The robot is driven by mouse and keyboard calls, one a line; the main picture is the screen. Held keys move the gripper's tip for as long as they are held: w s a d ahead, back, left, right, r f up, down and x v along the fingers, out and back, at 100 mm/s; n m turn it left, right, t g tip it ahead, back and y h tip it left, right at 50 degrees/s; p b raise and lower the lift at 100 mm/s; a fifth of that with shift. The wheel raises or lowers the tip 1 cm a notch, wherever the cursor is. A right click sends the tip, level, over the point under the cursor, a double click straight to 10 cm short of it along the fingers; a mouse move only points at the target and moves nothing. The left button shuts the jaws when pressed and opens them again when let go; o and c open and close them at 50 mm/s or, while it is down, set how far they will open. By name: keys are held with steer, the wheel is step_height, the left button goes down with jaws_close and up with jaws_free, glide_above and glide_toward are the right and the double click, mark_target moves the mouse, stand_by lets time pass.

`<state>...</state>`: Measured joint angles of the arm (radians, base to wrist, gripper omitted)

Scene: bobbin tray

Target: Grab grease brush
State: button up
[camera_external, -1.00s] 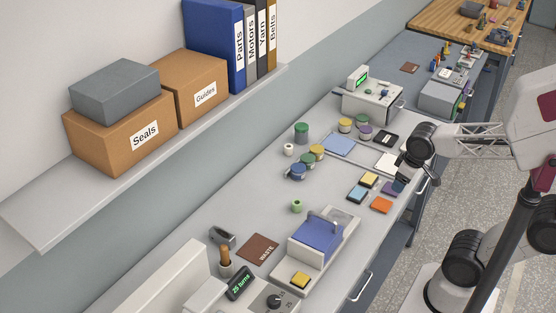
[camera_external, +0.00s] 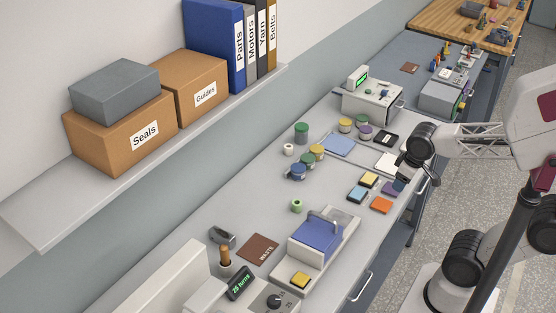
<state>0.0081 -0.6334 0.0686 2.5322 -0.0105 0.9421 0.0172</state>
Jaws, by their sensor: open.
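A brush with a wooden handle (camera_external: 225,255), which looks like the grease brush, stands upright in a small grey cup (camera_external: 226,269) at the lower left of the external view. Its bristles are hidden in the cup. My gripper (camera_external: 399,183) is small and dark at the right edge of the bench, over the coloured pads and far from the brush. It is open, and I see nothing held in it.
A brown WASTE mat (camera_external: 259,250) and a dark stapler-like tool (camera_external: 222,236) lie near the cup. A winder with a green display (camera_external: 240,283) stands in front of it. A blue-topped device (camera_external: 317,238) and a green spool (camera_external: 297,206) lie between gripper and brush.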

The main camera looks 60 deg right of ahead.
steer(key=shift+w+v, duration=0.55)
steer(key=shift+v, duration=1.85)
steer(key=w+a+r+n+t, duration=0.15)
steer(key=w+a+t, duration=0.25)
steer(key=w, duration=1.1)
steer(key=w+a+n+t+y, duration=0.2)
steer(key=w+a+y, duration=0.1)
steer(key=w+a, duration=0.75)
steer(key=w+a+n+t+y, duration=0.25)
steer(key=w+a, duration=0.45)
steer(key=a, duration=0.6)
steer(key=a+f+n+g+y, duration=0.1)
steer(key=a+n+g+y, duration=0.2)
steer(key=a, duration=1)
step_height(320, 180, down, 17)
steer(key=t+y, duration=0.1)
steer(key=shift+w+d, duration=0.2)
steer(key=shift+w, duration=0.1)
steer(key=shift+f+t, duration=0.15)
steer(key=shift+t, duration=0.1)
